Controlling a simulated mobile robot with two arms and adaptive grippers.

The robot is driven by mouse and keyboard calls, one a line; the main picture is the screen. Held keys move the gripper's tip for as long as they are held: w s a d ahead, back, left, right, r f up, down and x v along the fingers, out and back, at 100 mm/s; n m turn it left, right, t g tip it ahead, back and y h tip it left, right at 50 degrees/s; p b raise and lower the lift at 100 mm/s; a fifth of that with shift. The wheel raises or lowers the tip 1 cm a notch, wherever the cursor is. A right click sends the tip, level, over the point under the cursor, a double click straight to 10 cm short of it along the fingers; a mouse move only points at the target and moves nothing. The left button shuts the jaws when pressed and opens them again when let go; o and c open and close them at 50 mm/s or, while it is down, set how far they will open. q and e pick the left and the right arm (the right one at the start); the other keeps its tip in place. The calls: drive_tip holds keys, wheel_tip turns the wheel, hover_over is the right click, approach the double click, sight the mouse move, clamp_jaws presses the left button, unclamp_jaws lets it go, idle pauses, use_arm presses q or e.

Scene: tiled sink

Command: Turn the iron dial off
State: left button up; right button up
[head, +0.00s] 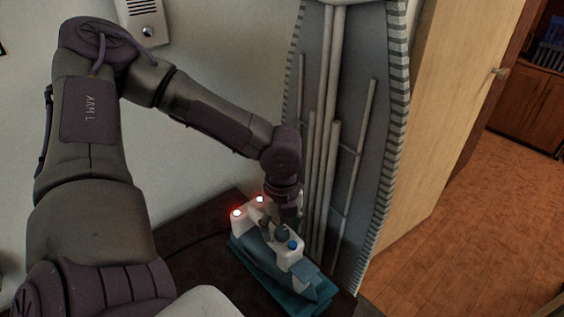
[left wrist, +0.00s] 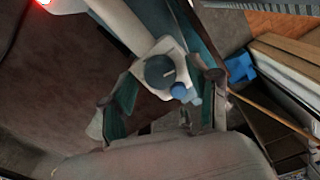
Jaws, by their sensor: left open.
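A white and teal iron (head: 268,271) lies on a dark surface below my left arm. Its dark round dial (head: 281,234) sits on the white top, beside a small blue button (head: 293,245). In the left wrist view the dial (left wrist: 160,72) shows a pale pointer mark, with the blue button (left wrist: 180,91) close to it. My left gripper (head: 272,226) is over the iron with its fingers down at the dial. In the left wrist view its open fingers stand on either side of the dial; I cannot tell whether they touch it. My right gripper is out of view.
A grey ironing board (head: 345,130) stands upright close behind the iron. A wooden door (head: 450,100) is to the right, with open wooden floor (head: 480,240) beyond. A white intercom (head: 143,20) hangs on the wall.

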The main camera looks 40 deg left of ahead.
use_arm(q)
clamp_jaws()
idle(0.3)
drive_tip(key=shift+n, duration=0.4)
drive_tip(key=n, duration=0.5)
drive_tip(key=shift+w+n, duration=0.1)
drive_tip(key=shift+n, duration=0.3)
drive_tip(key=n, duration=0.5)
drive_tip(key=shift+n, duration=0.3)
